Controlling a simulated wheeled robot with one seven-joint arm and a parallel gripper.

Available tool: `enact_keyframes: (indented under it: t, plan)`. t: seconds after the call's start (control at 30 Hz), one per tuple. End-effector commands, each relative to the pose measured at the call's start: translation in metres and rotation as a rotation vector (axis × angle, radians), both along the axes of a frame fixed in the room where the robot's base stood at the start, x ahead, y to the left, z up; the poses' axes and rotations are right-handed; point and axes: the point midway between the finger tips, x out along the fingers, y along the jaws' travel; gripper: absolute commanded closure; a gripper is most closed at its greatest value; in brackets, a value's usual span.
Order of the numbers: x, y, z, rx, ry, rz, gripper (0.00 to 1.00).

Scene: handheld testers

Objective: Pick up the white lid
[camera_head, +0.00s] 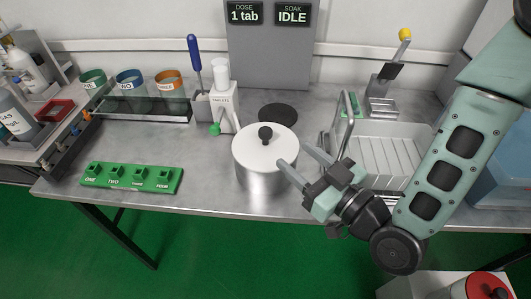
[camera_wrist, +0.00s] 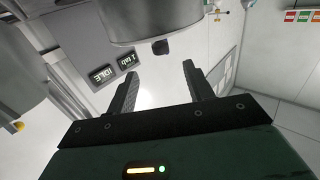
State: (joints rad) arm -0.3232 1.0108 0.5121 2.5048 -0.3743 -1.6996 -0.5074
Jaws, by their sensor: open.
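The white lid (camera_head: 253,153) sits flat on a metal pot (camera_head: 258,183) in the middle of the table and has a black knob (camera_head: 265,134) on top. My gripper (camera_head: 293,156) is open and empty at the pot's right side, with its fingers pointing up and left. In the head view one finger overlaps the pot's right edge; I cannot tell whether it touches. In the wrist view the knob (camera_wrist: 160,47) shows beyond and between the fingertips of my gripper (camera_wrist: 160,76), with the pot (camera_wrist: 150,18) above it in the picture.
A green block tray (camera_head: 132,178) lies at the left front. A white dispenser (camera_head: 222,100) and a dark round pad (camera_head: 279,113) are behind the pot. The table between tray and pot is clear.

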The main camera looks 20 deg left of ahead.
Motion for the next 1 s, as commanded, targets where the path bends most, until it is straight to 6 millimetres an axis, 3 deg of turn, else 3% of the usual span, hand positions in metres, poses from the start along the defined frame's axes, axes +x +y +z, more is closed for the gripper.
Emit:
enact_keyframes:
  t: [0.67, 1.0]
  plan:
    - [0.003, 0.011, -0.007, -0.005, -0.002, 0.001, 0.48]
    - [0.021, 0.039, -0.001, -0.005, 0.001, 0.000, 0.48]
